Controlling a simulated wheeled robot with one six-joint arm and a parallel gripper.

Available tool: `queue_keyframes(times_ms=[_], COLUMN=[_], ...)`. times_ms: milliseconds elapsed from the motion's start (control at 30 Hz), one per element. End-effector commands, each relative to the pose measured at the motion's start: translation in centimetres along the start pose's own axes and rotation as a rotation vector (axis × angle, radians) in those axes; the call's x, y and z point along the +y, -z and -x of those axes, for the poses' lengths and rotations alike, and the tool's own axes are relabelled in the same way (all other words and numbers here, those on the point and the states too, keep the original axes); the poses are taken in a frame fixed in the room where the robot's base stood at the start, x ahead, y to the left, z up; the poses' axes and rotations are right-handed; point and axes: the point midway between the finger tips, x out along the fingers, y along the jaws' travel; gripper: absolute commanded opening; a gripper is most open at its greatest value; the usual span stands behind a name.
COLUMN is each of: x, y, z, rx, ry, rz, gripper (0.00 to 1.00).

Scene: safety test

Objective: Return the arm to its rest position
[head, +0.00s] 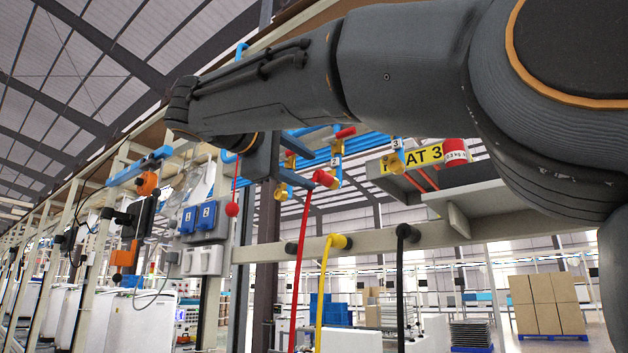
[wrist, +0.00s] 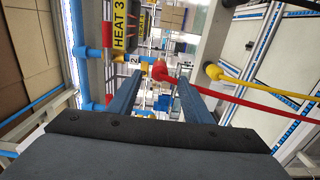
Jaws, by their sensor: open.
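My arm (head: 270,80) stretches from the upper right across the head view to the left, dark grey and raised. My gripper (head: 315,157) points right, towards the pipes; its two blue fingers stand apart. In the wrist view the open fingers (wrist: 158,88) reach forward, with a red connector (wrist: 160,71) showing between and beyond their tips. In the head view this red connector (head: 325,178) sits on a brass fitting just right of the fingers, its red hose hanging down. I cannot tell whether the fingers touch it.
A yellow hose connector (head: 340,241) and a black one (head: 407,232) sit on the beige rail (head: 370,240) below. Blue switch boxes (head: 198,217) are on the left. Boxes (head: 547,303) stand far back.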

Motion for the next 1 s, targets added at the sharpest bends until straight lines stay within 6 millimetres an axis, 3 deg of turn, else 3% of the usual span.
queue_keyframes(times_ms=[200,800,933,1000], x=[0.0,-0.1,-2.1,-4.8], y=[0.0,0.0,0.7,1.5], z=[1.8,1.8,0.7,-0.7], rx=[0.0,0.0,0.01,0.023], ry=[0.0,0.001,0.03,0.07], rz=[0.0,0.001,0.026,0.055], gripper=[0.46,0.46,0.46,0.46])
